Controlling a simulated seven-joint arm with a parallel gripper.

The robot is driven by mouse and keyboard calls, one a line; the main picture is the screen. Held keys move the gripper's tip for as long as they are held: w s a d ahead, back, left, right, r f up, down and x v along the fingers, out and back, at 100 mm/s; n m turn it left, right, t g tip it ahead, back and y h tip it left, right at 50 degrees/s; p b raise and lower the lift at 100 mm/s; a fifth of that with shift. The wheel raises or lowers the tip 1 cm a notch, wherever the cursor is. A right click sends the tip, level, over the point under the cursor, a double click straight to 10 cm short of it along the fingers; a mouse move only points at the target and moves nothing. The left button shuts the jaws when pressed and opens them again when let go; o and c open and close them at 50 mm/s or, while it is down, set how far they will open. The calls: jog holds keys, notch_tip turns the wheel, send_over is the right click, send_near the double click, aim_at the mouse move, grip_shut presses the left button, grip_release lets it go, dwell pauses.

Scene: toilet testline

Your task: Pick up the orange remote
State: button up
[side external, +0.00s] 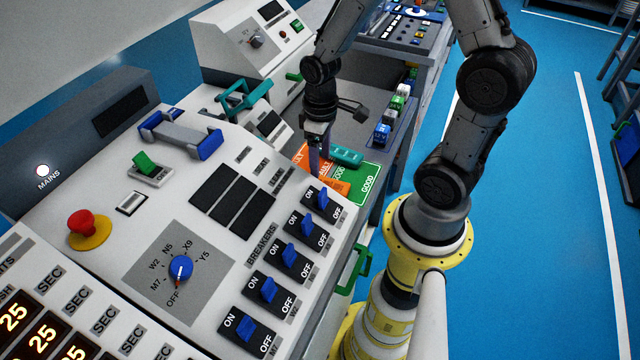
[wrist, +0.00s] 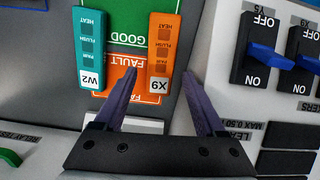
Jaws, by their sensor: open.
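The orange remote (wrist: 164,48), marked X9, lies on the green and orange GOOD/FAULT sheet in the wrist view. In the side external view the orange remote (side external: 334,186) shows just right of my fingers, partly hidden. My gripper (wrist: 160,72) is open and points down at it. The lower, X9 end of the remote shows between the two fingertips, and the fingers do not look closed on it. In the side external view my gripper (side external: 317,165) is low over the sheet. A teal remote (wrist: 90,50), marked W2, lies to the left of the orange one.
The sheet's green GOOD part (side external: 368,183) is beside the sloped control panel (side external: 225,155). Blue breaker switches (side external: 322,198) stand up along the panel's edge, near my gripper. Small coloured blocks (side external: 382,134) stand at the table's right edge.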

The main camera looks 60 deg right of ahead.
jog(key=shift+a+f, duration=0.1)
jog(key=shift+f, duration=3)
grip_shut()
